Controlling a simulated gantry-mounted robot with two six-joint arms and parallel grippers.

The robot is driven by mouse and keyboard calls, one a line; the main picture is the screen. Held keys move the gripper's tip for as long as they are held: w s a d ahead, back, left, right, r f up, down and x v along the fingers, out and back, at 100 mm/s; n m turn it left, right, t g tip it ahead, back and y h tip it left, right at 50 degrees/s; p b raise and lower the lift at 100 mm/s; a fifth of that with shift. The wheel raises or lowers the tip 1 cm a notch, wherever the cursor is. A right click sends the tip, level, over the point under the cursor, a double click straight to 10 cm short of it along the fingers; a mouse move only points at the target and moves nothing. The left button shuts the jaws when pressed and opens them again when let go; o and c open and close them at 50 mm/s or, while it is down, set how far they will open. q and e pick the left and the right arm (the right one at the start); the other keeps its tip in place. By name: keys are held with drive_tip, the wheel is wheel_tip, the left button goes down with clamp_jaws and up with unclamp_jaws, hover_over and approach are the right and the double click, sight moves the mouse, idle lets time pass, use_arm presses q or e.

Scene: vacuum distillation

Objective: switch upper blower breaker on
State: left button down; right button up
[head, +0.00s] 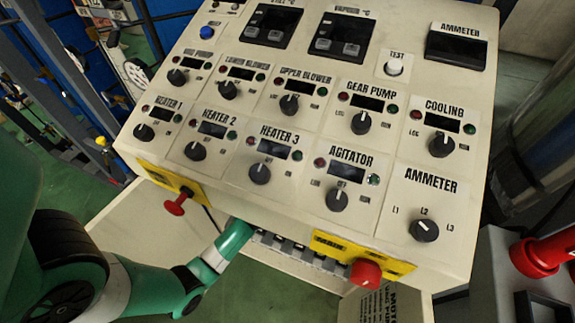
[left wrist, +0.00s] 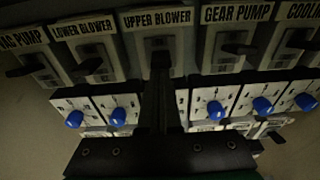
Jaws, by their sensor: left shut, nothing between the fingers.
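In the left wrist view, the upper blower breaker (left wrist: 157,20) is in the middle of a row of labelled breakers. My left gripper (left wrist: 160,75) is shut and empty, with its dark fingers pointing at this breaker from below. The fingertips overlap its lower part in the picture; I cannot tell whether they touch it. The handle is dark and its position is hard to make out. In the head view, my left arm reaches under the front edge of the console, and its gripper is hidden there. My right gripper is not in view.
The lower blower breaker (left wrist: 86,30) and the gear pump breaker (left wrist: 234,14) flank it closely. Several blue knobs (left wrist: 215,110) sit below. The console (head: 300,215) overhangs my left arm, with a red knob (head: 365,273) and a red button (head: 177,204) on its front.

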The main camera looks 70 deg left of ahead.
use_arm(q)
wheel_tip(320, 180, down, 5)
drive_tip(key=b, duration=0.5)
drive_tip(key=s+d+r+p, duration=0.5)
drive_tip(key=s+d, duration=0.1)
drive_tip(key=d, duration=0.1)
drive_tip(key=shift+s+r, duration=0.15)
drive_tip(key=shift+r, duration=0.05)
